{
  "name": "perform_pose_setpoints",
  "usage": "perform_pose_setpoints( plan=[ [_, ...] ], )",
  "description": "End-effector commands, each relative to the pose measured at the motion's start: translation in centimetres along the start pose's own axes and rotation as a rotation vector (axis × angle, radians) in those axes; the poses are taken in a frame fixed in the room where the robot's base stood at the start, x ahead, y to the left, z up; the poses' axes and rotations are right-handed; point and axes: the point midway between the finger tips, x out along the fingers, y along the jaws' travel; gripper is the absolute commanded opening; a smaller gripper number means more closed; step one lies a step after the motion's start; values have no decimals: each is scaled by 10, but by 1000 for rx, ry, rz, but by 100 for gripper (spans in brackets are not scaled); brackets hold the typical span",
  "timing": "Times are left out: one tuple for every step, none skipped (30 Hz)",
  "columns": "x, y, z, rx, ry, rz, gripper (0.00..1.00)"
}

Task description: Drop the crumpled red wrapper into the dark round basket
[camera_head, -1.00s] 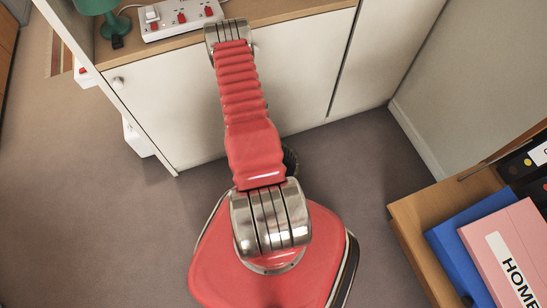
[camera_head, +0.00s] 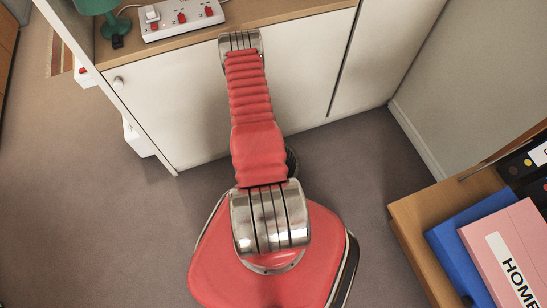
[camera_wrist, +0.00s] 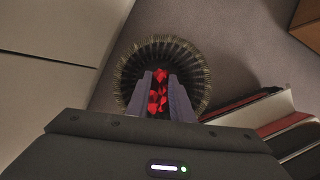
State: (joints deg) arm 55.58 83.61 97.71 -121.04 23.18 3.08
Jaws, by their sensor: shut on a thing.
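In the wrist view the crumpled red wrapper (camera_wrist: 158,92) is held between the two fingers of my gripper (camera_wrist: 159,92), which is shut on it. Behind it in the picture is the dark round basket (camera_wrist: 188,58), with its ribbed inner wall and rim around the fingertips. The wrapper lines up with the basket's opening; I cannot tell its height over it. In the head view only a dark sliver of the basket's rim (camera_head: 291,160) shows beside my red arm. My gripper and the wrapper are hidden there.
A white cabinet (camera_head: 180,110) stands behind the basket, with a power strip (camera_head: 180,18) and a green lamp (camera_head: 95,6) on its top. At right a wooden surface (camera_head: 408,212) bears blue and pink binders (camera_head: 505,250). Grey floor (camera_head: 345,165) is clear between them.

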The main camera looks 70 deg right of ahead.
Motion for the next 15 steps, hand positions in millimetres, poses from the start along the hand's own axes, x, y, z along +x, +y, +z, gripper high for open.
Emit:
perform_pose_setpoints(
  plan=[
    [2,0,-1,0,0,0,0],
    [3,0,-1,0,0,-1,0],
    [5,-1,-2,0,1,-1,0],
    [7,-1,-4,0,1,-2,0],
    [9,-1,-4,0,1,-2,0],
    [12,-1,-5,0,1,-1,0],
    [15,0,-6,0,1,-1,0],
    [18,-1,-8,0,1,-1,0],
    [21,-1,-9,0,1,-2,0],
    [24,-1,-10,0,1,-2,0],
    [27,-1,-12,0,1,-1,0],
    [31,-1,-14,0,1,-2,0],
    [34,-1,-15,0,1,-2,0],
    [37,-1,-15,1,1,-1,0],
    [40,-1,-17,1,1,-2,0]
  ],
)
